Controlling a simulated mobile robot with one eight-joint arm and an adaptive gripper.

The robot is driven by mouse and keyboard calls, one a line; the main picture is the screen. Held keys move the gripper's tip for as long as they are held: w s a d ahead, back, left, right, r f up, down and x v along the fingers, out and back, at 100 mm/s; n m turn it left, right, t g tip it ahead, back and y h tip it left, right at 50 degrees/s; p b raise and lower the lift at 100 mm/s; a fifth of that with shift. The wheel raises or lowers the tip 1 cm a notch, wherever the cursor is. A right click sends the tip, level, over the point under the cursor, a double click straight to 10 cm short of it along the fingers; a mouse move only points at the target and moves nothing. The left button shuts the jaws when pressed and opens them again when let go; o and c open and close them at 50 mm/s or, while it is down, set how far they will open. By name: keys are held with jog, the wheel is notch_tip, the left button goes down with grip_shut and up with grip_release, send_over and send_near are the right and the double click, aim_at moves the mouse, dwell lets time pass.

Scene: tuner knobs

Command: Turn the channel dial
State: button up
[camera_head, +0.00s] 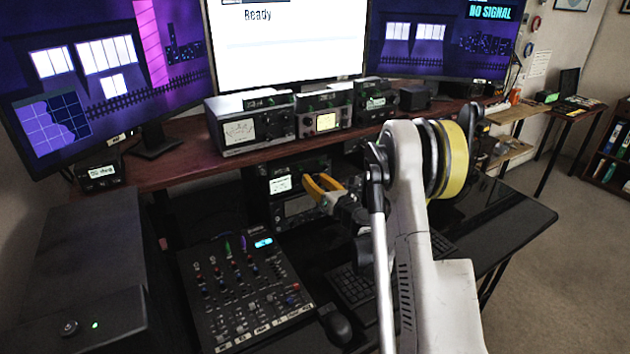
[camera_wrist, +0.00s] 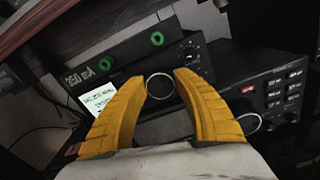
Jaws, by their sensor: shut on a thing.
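The channel dial (camera_wrist: 160,87) is a round dark knob with a light rim on the front of a black radio unit (camera_wrist: 192,48) in the wrist view. I take it as the task's dial because my fingers are around it. My gripper (camera_wrist: 161,81) has its two yellow fingertips on either side of the dial, shut on it. In the head view my gripper (camera_head: 316,184) reaches to the equipment under the shelf and hides the dial. A lit white display (camera_wrist: 98,98) is left of the dial.
A second radio (camera_wrist: 270,100) with a ringed knob (camera_wrist: 249,123) stands close on the right. A wooden shelf (camera_head: 178,166) with meter boxes (camera_head: 252,127) is above. A mixer (camera_head: 245,290), a keyboard (camera_head: 352,285) and a mouse (camera_head: 336,325) lie on the desk below.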

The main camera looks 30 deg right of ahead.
jog(key=shift+m, duration=0.3)
jog(key=m+b, duration=0.1)
jog(key=m, duration=0.2)
jog(key=shift+m+b, duration=0.7)
jog(key=shift+m, duration=1.4)
jog(key=shift+d, duration=0.1)
jog(key=o, duration=0.9)
jog(key=s, duration=0.7)
jog(key=shift+s, duration=0.25)
